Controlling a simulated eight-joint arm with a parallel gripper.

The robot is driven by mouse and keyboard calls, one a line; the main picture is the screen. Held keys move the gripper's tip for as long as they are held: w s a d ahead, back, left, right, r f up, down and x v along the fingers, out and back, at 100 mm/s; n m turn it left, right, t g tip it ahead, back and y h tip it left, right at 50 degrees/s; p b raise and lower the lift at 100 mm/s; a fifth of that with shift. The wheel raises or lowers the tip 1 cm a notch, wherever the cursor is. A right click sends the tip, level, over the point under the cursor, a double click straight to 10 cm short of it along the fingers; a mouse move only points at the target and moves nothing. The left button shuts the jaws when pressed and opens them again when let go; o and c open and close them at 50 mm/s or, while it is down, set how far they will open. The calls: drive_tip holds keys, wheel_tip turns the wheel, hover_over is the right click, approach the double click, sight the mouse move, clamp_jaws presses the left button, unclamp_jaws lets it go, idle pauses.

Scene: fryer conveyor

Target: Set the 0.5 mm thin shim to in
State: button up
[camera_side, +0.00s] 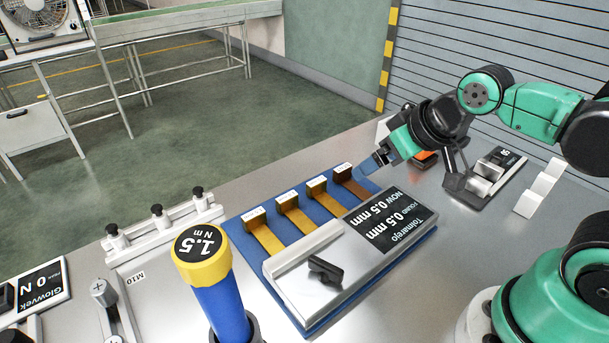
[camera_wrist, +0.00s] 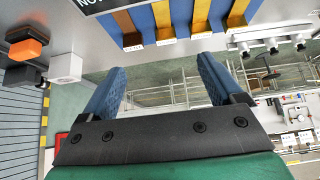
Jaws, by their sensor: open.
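Several shim strips lie in a row on a blue base (camera_side: 236,225), each with a white-topped tag at its far end. A dark brown shim (camera_side: 356,188) is at the right, an orange-gold one (camera_side: 327,199) beside it, and yellower ones (camera_side: 296,219) (camera_side: 265,235) to the left. The tag markings are too small to read, so I cannot tell which is 0.5 mm.
A blue handle with a yellow "1.5 Nm" cap (camera_side: 203,253) stands in front. A black lever (camera_side: 324,270) sits on the grey block. Black-knobbed fittings (camera_side: 158,218) are left. A black-plated fixture (camera_side: 500,160) and white blocks (camera_side: 538,188) are right.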

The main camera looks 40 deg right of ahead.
drive_tip(key=g, duration=0.7)
hover_over(317, 181)
wheel_tip(317, 181, down, 6)
drive_tip(key=shift+s+f, duration=0.1)
drive_tip(key=shift+f, duration=3.25)
clamp_jaws()
